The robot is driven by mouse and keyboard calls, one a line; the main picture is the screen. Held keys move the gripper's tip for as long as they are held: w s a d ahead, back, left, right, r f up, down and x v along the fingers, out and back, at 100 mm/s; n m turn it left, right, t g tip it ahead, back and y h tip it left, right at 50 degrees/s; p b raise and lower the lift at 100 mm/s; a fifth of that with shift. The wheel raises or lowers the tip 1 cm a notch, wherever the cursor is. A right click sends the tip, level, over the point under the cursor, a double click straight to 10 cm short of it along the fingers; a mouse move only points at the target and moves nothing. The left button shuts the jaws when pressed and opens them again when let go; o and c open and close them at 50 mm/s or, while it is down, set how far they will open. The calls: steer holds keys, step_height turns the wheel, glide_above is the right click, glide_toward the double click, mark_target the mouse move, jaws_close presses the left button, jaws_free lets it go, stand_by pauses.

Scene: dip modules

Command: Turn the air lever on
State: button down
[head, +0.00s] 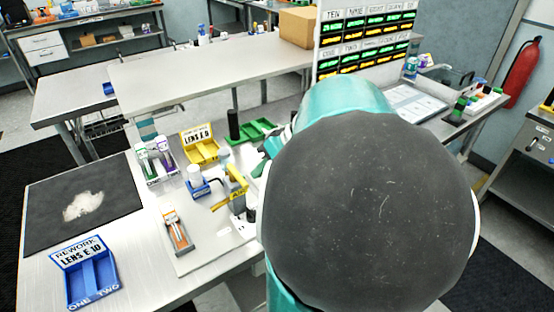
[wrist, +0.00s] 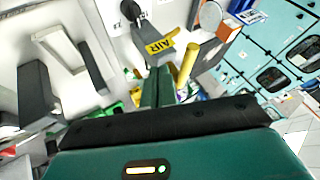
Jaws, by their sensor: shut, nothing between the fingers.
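The air lever is a yellow bar (wrist: 188,62) in the wrist view, beside a yellow AIR label (wrist: 160,44). In the head view the yellow lever (head: 236,176) slants up above the AIR label (head: 238,197) at the middle of the bench. My gripper (wrist: 157,88) shows as two green fingers pressed together with nothing between them. In the wrist view the fingertips lie just left of the yellow lever and below the label; I cannot tell whether they touch. In the head view my own arm hides most of the gripper.
A blue LENS rework tray (head: 88,275), a dark mat (head: 60,205), a yellow tray (head: 201,148) and a green tray (head: 252,131) sit around the bench. A white-and-blue fixture (head: 196,182) stands close left of the lever. An orange-and-grey holder (head: 178,236) lies nearer the front.

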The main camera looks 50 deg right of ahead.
steer(key=shift+w+a+r, duration=0.2)
steer(key=shift+a, duration=0.6)
